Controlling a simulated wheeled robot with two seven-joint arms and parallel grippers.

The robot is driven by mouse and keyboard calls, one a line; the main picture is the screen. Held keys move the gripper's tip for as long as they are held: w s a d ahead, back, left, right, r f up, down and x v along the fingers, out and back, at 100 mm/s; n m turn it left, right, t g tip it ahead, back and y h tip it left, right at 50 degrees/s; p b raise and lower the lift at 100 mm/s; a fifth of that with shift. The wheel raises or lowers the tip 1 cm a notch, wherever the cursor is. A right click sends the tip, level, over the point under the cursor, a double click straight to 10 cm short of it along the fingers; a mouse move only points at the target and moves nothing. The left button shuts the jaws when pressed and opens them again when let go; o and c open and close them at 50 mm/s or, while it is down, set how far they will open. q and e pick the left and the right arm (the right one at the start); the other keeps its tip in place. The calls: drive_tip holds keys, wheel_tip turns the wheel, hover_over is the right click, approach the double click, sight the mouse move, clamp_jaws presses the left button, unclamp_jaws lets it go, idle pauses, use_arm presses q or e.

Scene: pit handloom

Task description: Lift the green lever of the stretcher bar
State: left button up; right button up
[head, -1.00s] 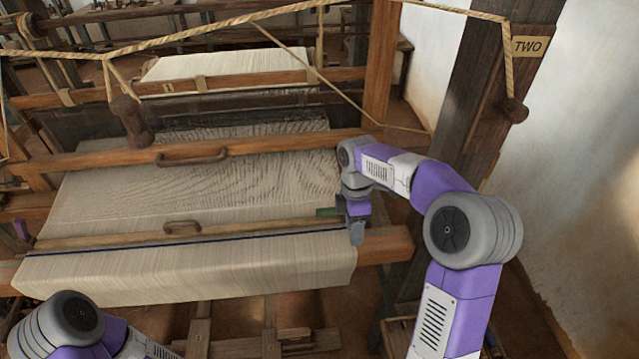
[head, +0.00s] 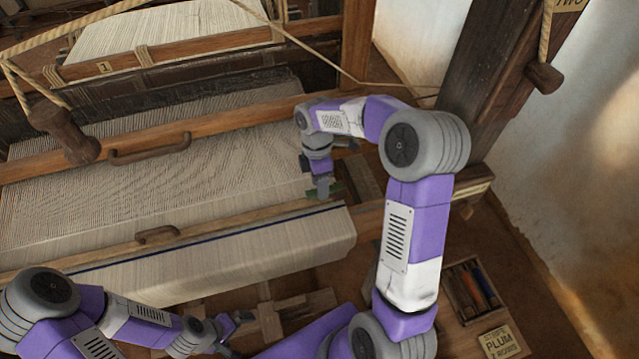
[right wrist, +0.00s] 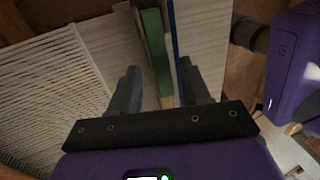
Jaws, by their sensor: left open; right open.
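The green lever (right wrist: 154,52) lies along the right end of the wooden stretcher bar (head: 95,253), which crosses the cloth. In the head view only a small green part shows beside my right gripper (head: 322,190). In the right wrist view my right gripper (right wrist: 158,90) is open, and the lever runs into the gap between its two fingers. I cannot tell whether the fingers touch it. My left gripper (head: 240,328) is open and empty, low in front of the loom, away from the bar.
A cloth roll (head: 300,245) lies in front of the bar. A wooden beam with a handle (head: 150,149) crosses behind it. A dark post (head: 490,75) and a white wall stand at the right. A box of coloured items (head: 472,290) and a "PLUM" sign (head: 499,342) sit at lower right.

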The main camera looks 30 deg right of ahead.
drive_tip(key=shift+s+f, duration=0.2)
drive_tip(key=shift+f, duration=0.15)
drive_tip(key=shift+c, duration=0.5)
clamp_jaws()
